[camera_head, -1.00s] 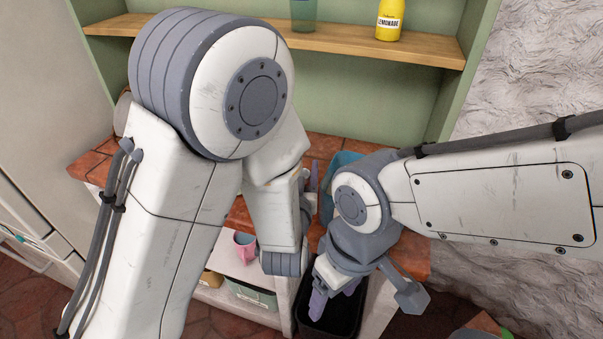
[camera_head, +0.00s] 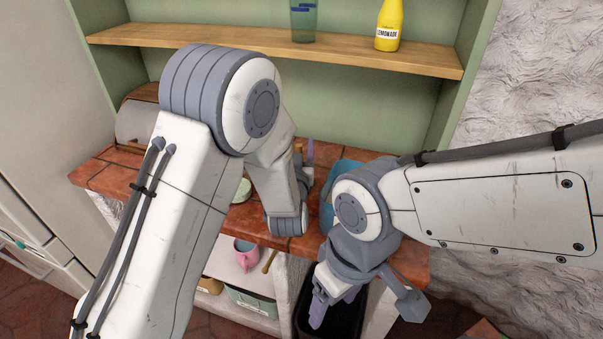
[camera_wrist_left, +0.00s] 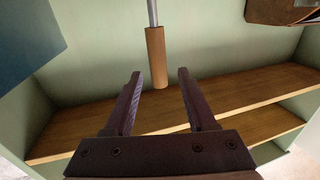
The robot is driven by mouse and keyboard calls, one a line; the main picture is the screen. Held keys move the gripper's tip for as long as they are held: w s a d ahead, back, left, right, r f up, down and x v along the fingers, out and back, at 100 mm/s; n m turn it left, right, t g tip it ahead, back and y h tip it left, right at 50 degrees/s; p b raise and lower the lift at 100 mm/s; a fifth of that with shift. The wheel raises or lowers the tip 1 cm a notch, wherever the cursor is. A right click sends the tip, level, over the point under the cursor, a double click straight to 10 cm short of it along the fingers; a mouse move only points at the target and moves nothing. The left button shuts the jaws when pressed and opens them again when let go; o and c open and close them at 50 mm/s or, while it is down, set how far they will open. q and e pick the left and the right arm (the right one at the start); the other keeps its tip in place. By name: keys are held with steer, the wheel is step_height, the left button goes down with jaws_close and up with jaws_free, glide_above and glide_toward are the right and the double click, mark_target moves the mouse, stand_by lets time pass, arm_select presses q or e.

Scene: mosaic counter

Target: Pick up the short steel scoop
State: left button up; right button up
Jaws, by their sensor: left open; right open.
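A wooden handle on a thin steel shaft (camera_wrist_left: 156,58) stands out in the left wrist view, between and just beyond the fingertips. It looks like part of the scoop, but the far end is out of frame, so I cannot tell its length or shape. A small brown bit of it (camera_head: 298,149) seems to show in the head view beside the finger. My left gripper (camera_wrist_left: 160,74) is open around empty space, with no visible contact; in the head view it (camera_head: 306,154) is mostly hidden by my arm. My right gripper (camera_head: 332,304) is open and empty, pointing down over the dark bin.
The tiled counter (camera_head: 115,176) lies under my left arm. A blue container (camera_head: 347,170) stands close right of my left gripper. A wooden shelf (camera_head: 170,34) holds a lemonade bottle (camera_head: 389,25) and a glass (camera_head: 303,20).

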arm_select(q)
steer(key=shift+w, duration=0.2)
jaws_close()
steer(key=shift+r, duration=0.1)
step_height(320, 180, up, 10)
steer(key=shift+f+b, duration=0.1)
steer(key=shift+b, duration=0.3)
